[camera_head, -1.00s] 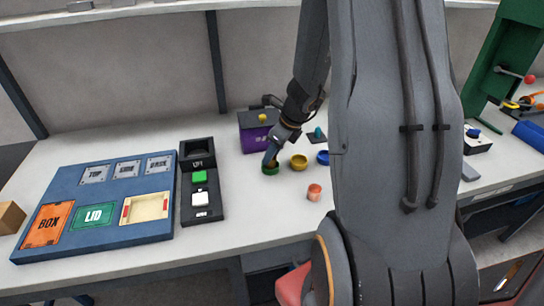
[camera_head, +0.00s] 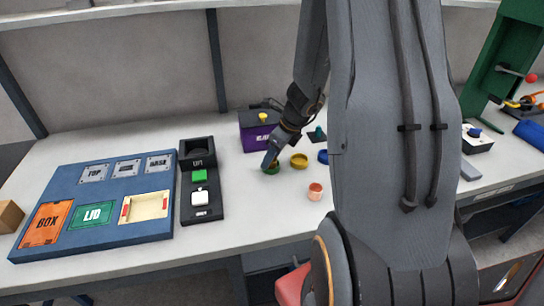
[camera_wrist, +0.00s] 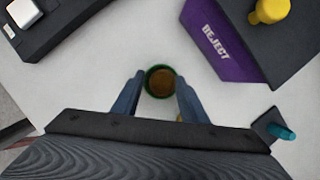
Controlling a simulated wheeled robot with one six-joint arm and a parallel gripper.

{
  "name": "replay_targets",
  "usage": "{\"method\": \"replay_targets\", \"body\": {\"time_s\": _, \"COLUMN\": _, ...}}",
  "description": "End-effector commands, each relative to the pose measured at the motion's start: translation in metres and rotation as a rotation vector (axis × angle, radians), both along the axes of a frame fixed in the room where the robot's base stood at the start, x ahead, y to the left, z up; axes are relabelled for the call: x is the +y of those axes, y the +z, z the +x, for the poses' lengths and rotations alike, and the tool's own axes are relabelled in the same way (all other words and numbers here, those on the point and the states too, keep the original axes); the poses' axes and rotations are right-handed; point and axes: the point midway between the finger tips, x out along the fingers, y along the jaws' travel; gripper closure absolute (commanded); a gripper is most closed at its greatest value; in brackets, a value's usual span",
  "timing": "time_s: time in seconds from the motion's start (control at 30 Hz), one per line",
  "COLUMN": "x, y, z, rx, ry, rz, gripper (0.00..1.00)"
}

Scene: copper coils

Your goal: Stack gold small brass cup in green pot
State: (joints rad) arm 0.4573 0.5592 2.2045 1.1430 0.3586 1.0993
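The green pot (camera_head: 271,168) stands on the white table beneath my gripper (camera_head: 270,161). In the wrist view the pot (camera_wrist: 148,76) lies between my two spread fingers, its green rim around a round brown-gold inside (camera_wrist: 161,82). I cannot tell whether that is a gold cup in it or the pot's own inside. My gripper also shows in the wrist view (camera_wrist: 160,80), open, with a finger on each side of the pot. A yellow-gold bowl (camera_head: 299,161) stands just right of the pot; only a sliver shows by the right finger in the wrist view.
A copper cup (camera_head: 315,192) stands nearer the front and a blue cup (camera_head: 323,157) is partly hidden by my arm. A purple reject box (camera_head: 259,133) is close behind the pot. A black button panel (camera_head: 203,205) and blue tray board (camera_head: 100,246) lie left.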

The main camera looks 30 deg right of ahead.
Motion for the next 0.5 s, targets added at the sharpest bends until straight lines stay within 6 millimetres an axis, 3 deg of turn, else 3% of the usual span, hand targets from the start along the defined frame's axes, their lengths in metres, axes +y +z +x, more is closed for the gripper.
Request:
{"method": "replay_targets", "body": {"time_s": 0.33, "x": -0.006, "y": 0.003, "z": 0.003, "rx": -0.007, "ry": -0.008, "rz": -0.011, "gripper": 0.52}}
{"method": "replay_targets", "body": {"time_s": 0.5, "x": -0.005, "y": 0.014, "z": 0.002, "rx": -0.008, "ry": -0.004, "rz": -0.011, "gripper": 0.52}}
